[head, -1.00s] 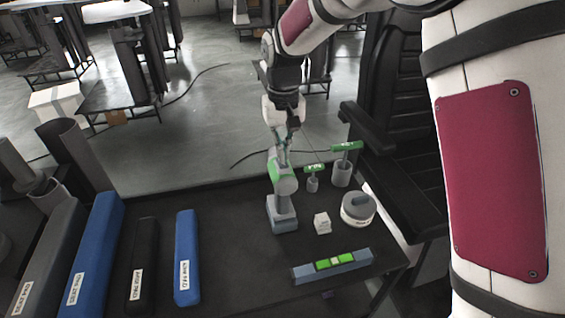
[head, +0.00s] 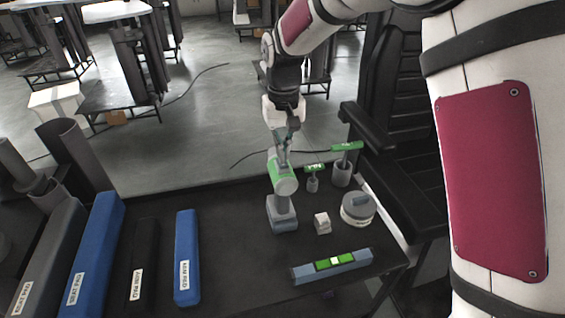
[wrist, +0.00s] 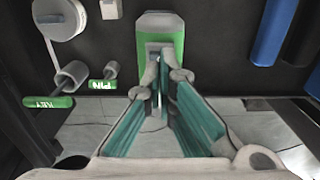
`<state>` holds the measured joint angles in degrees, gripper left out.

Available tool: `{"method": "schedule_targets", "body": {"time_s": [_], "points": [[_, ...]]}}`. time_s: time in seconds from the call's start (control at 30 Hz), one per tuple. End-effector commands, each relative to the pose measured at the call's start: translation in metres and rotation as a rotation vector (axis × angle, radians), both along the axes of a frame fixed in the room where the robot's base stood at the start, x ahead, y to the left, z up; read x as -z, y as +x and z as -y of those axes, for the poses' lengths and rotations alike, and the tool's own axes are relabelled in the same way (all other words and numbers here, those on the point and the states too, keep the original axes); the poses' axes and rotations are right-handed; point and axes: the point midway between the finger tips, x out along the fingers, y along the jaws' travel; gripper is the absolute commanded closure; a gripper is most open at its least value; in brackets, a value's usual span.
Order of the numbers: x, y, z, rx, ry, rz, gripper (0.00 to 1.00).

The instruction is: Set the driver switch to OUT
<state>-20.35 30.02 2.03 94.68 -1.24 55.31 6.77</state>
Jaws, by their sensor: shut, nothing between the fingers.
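The driver (head: 283,186), green and grey with a grey foot, stands upright on the dark table. In the wrist view its green body (wrist: 174,24) is at the top centre. My gripper (head: 284,158) is above the driver, close to its top. In the wrist view my gripper (wrist: 159,85) has its fingertips together and empty, overlapping the grey recess of the driver's body. I cannot tell whether they touch it. The switch and its setting cannot be made out; the fingers may hide it.
Green-handled tools marked KEY (head: 346,145) and PIN (head: 313,167) stand in grey holders on the right. A small white block (head: 322,222), a round grey case (head: 358,208) and a level-like bar (head: 304,271) are near. Blue bars (head: 187,257) lie left. A chair (head: 398,180) stands right.

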Motion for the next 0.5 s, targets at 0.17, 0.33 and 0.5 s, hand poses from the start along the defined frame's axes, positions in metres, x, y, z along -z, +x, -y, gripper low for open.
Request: {"method": "schedule_targets", "body": {"time_s": [0.17, 0.33, 0.5], "points": [[0.0030, -0.0001, 0.0000, 0.000, 0.000, -0.001, 1.00], [0.0053, -0.0001, 0.0000, 0.000, 0.000, -0.001, 1.00], [0.0076, 0.0000, 0.0000, 0.000, 0.000, -0.001, 1.00]]}}
